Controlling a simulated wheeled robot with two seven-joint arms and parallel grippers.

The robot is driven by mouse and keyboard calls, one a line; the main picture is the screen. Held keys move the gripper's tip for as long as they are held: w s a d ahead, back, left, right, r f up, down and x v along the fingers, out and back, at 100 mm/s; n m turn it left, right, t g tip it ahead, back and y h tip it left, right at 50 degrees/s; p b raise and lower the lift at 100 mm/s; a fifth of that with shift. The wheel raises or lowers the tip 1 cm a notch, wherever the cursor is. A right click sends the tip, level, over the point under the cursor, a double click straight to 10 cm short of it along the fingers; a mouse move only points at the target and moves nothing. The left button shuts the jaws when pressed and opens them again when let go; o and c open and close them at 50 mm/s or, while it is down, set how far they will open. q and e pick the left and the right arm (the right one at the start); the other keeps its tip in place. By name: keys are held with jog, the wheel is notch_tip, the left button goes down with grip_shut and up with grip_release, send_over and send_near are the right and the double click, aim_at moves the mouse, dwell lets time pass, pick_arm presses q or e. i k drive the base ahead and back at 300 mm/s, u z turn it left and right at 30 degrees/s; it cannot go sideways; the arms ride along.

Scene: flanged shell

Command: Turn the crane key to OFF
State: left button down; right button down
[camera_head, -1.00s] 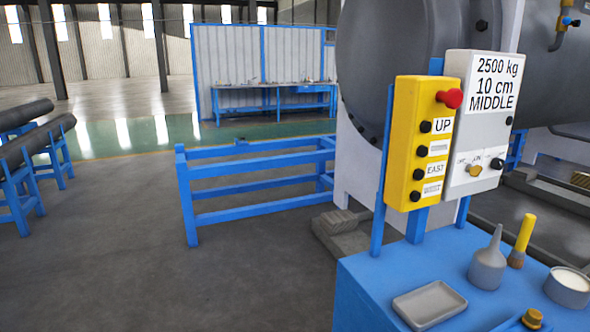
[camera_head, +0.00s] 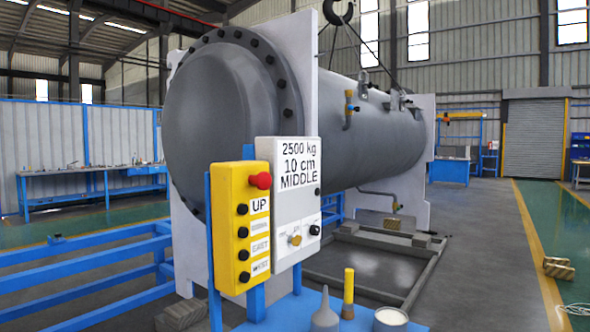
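The crane key (camera_head: 295,240) is a small brass-coloured knob low on the white control box (camera_head: 297,200). The labels around the key are too small to read. The box shows "2500 kg", "10 cm" and "MIDDLE". A black knob (camera_head: 315,230) sits to the right of the key. The yellow button panel (camera_head: 240,225), with a red button (camera_head: 261,181) and several black buttons, is fixed beside the box on its left. Neither of my grippers is in view.
A blue table (camera_head: 285,317) stands below the box, bearing a grey funnel-like bottle (camera_head: 324,318), a yellow-handled brush (camera_head: 348,295) and a white-topped tin (camera_head: 391,320). A large grey flanged shell (camera_head: 300,115) fills the space behind. Blue rails (camera_head: 90,275) stand at the left.

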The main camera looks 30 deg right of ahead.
aim_at(296, 242)
jog(key=z, duration=1.05)
